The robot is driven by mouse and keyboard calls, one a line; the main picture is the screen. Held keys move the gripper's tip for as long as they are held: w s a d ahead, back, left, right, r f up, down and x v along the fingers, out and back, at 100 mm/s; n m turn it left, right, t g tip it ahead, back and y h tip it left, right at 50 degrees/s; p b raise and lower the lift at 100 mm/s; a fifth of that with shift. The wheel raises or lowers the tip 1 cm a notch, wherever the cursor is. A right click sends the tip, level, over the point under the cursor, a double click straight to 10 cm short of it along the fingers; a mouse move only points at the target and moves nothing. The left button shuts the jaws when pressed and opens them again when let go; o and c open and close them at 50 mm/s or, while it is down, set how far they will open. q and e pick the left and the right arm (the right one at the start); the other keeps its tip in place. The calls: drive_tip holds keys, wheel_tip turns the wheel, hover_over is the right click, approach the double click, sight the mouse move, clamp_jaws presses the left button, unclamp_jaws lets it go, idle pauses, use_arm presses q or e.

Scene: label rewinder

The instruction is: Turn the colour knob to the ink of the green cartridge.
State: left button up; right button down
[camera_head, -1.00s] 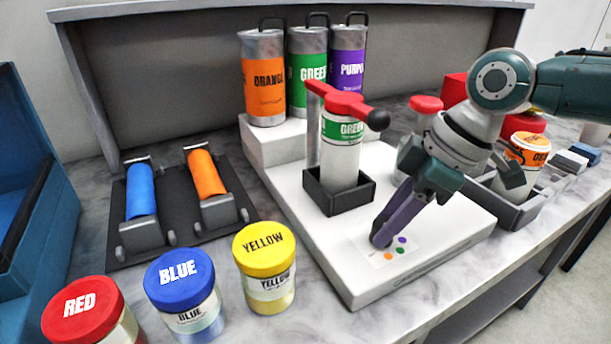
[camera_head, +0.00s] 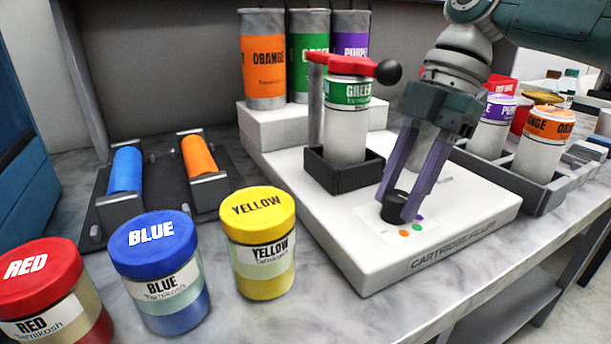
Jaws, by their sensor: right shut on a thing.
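The black colour knob (camera_head: 396,206) stands on the white cartridge filler (camera_head: 330,253), with small purple, orange and green dots on the plate beside it. My right gripper (camera_head: 399,212) points down with its two purple fingers on either side of the knob, shut on it. The pointer of the knob cannot be made out. The green cartridge (camera_head: 347,119), white with a green GREEN label, stands upright in the black square holder (camera_head: 347,178) of the filler, under a red lever (camera_head: 349,65) with a black ball end. My left gripper is not in view.
Orange (camera_head: 264,60), green (camera_head: 309,50) and purple (camera_head: 351,40) canisters stand on the filler's raised back. Red (camera_head: 38,265), blue (camera_head: 160,245) and yellow (camera_head: 258,240) jars stand in front. A grey tray (camera_head: 545,198) with purple and orange cartridges is at right.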

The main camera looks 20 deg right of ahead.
drive_tip(key=shift+n+b, duration=0.3)
drive_tip(key=shift+n, duration=0.2)
drive_tip(key=c, duration=0.5)
unclamp_jaws()
drive_tip(key=v, duration=1)
drive_tip(key=shift+w, duration=0.2)
drive_tip(key=shift+a, duration=0.1)
